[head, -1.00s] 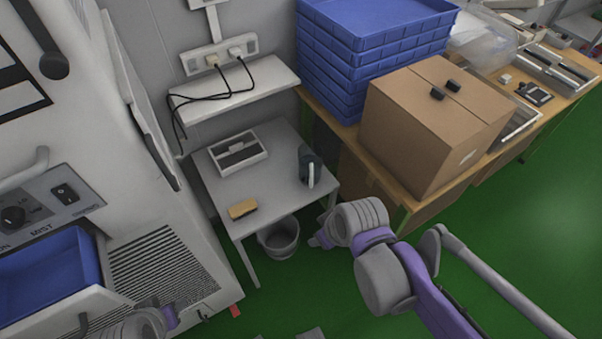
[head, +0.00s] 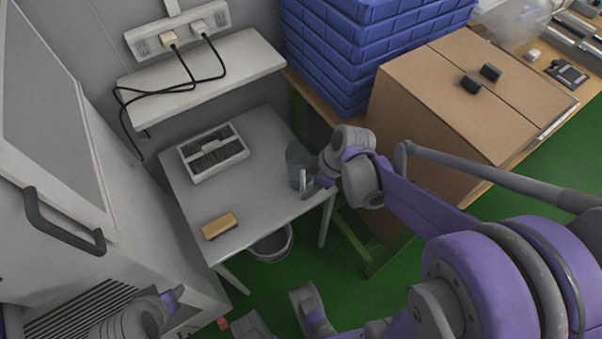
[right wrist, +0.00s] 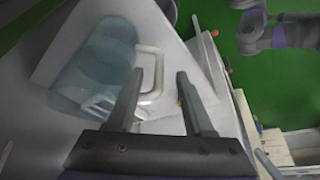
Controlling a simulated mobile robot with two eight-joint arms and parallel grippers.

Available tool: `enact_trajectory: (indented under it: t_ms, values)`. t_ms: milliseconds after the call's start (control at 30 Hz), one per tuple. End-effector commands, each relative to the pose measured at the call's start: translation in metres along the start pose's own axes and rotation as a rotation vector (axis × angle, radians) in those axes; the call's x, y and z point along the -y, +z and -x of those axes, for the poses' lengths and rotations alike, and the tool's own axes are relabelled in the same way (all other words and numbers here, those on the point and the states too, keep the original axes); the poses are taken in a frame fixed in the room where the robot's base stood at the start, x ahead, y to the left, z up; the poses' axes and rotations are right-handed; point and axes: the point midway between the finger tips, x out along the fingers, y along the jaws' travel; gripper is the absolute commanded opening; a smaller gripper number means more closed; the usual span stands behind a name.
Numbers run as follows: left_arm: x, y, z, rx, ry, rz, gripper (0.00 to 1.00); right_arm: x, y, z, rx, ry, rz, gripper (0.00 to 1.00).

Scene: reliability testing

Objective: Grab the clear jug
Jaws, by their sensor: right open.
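The clear jug (head: 297,160) stands on the small grey table (head: 262,210), near its right edge. In the right wrist view the jug (right wrist: 92,62) is see-through and bluish, with a pale looped handle (right wrist: 152,78) facing the gripper. My right gripper (head: 316,186) is at the handle side of the jug in the head view. In the right wrist view its two fingers (right wrist: 160,74) are apart, and the handle shows between them; I cannot tell whether they touch it. Part of my left gripper (head: 173,299) shows at the lower left; its jaws are unclear.
A grey-white box with a dark slotted top (head: 213,152) and a tan block (head: 219,226) lie on the same table. A bin (head: 272,244) stands below. A cardboard box (head: 430,125) and blue trays (head: 350,50) stand on the bench to the right. A shelf (head: 205,72) hangs above.

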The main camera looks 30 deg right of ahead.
Motion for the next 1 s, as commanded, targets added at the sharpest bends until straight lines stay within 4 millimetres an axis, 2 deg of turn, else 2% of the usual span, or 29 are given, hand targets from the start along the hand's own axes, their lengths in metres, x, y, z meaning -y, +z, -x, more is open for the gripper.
enact_trajectory:
  t_ms: [33, 267, 533, 767, 800, 867, 1000]
  values:
    - [0.000, 0.001, -0.003, 0.001, 0.000, 0.000, 0.50, 0.000, 0.000, -0.007, 0.000, 0.000, 0.000, 0.52]
    - [0.000, 0.003, -0.007, 0.002, 0.000, 0.000, 0.50, 0.000, -0.001, -0.020, 0.001, 0.000, 0.001, 0.52]
    - [0.000, 0.009, -0.021, 0.008, 0.000, 0.000, 0.50, 0.000, -0.002, -0.060, 0.001, 0.000, 0.001, 0.52]
    - [0.000, 0.009, -0.021, 0.008, 0.000, 0.000, 0.50, 0.000, -0.003, -0.063, 0.001, 0.001, -0.001, 0.52]
    - [0.000, 0.009, -0.021, 0.008, 0.000, 0.000, 0.50, 0.000, -0.003, -0.063, 0.001, 0.001, -0.001, 0.50]
    - [0.000, 0.009, -0.021, 0.008, 0.000, 0.000, 0.50, 0.000, -0.003, -0.062, 0.001, 0.001, -0.001, 0.40]
    - [0.000, 0.009, -0.021, 0.008, 0.000, 0.000, 0.50, 0.000, -0.003, -0.062, 0.001, 0.001, -0.001, 0.14]
